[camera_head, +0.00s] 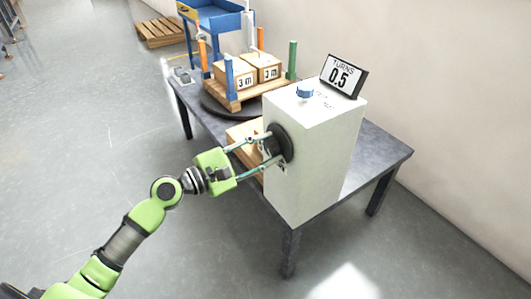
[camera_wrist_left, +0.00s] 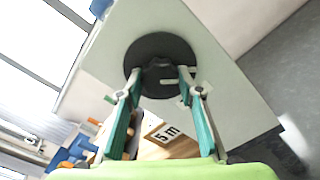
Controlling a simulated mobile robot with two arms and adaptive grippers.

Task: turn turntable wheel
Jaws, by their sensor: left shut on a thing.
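The wheel (camera_head: 286,143) is a dark round disc on the left face of a white box (camera_head: 321,150) on a table. It also shows in the left wrist view (camera_wrist_left: 160,48), with a dark handle (camera_wrist_left: 158,78) at its middle. My left gripper (camera_head: 267,151) reaches in from the left and is shut on the handle, its fingers on either side of it. The turntable (camera_head: 209,106) is a dark disc behind the box, bearing a wooden pallet with boxes and coloured posts. A display (camera_head: 342,78) on the white box reads "TURNS 0.5". My right gripper is not in view.
The dark table (camera_head: 387,152) carries all of this, with a wall close behind. A blue knob (camera_head: 304,91) tops the white box. A blue frame (camera_head: 213,22) stands behind.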

